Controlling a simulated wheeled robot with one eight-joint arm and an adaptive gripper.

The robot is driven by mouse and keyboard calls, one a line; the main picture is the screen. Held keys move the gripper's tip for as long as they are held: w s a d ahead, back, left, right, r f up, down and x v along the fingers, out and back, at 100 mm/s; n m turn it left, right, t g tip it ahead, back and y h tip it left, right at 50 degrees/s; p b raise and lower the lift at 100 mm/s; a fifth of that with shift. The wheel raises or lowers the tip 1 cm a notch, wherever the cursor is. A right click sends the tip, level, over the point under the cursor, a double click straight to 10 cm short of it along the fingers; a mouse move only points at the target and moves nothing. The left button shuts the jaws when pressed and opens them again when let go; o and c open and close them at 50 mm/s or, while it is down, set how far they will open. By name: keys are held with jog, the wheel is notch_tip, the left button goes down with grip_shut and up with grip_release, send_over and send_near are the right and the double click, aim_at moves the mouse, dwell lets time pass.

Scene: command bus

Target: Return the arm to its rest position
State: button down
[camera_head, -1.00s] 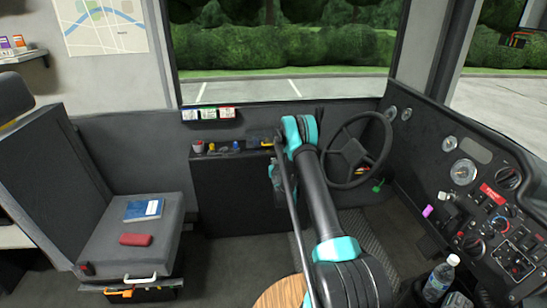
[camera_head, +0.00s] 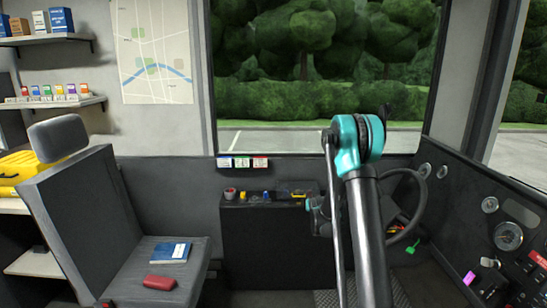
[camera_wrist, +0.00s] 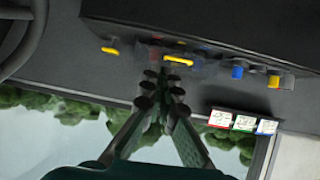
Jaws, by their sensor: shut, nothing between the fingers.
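My arm rises from the bottom right of the head view to a teal elbow joint, with a thin link coming down its left side. My gripper (camera_head: 315,215) is partly hidden behind the arm, by the right end of the dark console (camera_head: 262,245). In the wrist view my gripper (camera_wrist: 161,85) shows two dark fingers whose tips come together, with nothing held. The wrist view is upside down, with the console (camera_wrist: 215,25) at its top.
A steering wheel (camera_head: 408,205) and dashboard (camera_head: 500,215) stand right of the arm. A grey seat (camera_head: 130,265) at left bears a blue book (camera_head: 168,252) and a red case (camera_head: 161,282). Small items lie on the console top. Shelves (camera_head: 55,105) and a map (camera_head: 152,55) are on the wall.

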jog(key=s+r+g, duration=0.2)
jog(key=s+r, duration=0.2)
jog(key=s, duration=0.9)
jog(key=s+r+g, duration=0.2)
jog(key=s+r, duration=0.1)
jog(key=s, duration=0.9)
jog(key=s+f+g, duration=0.2)
jog(key=s, duration=1.1)
jog(key=s+f+g, duration=0.1)
jog(key=s+f, duration=0.1)
jog(key=s, duration=1.1)
jog(key=shift+n+g+y, duration=0.3)
jog(key=shift+g+y, duration=0.1)
jog(key=shift+s, duration=0.1)
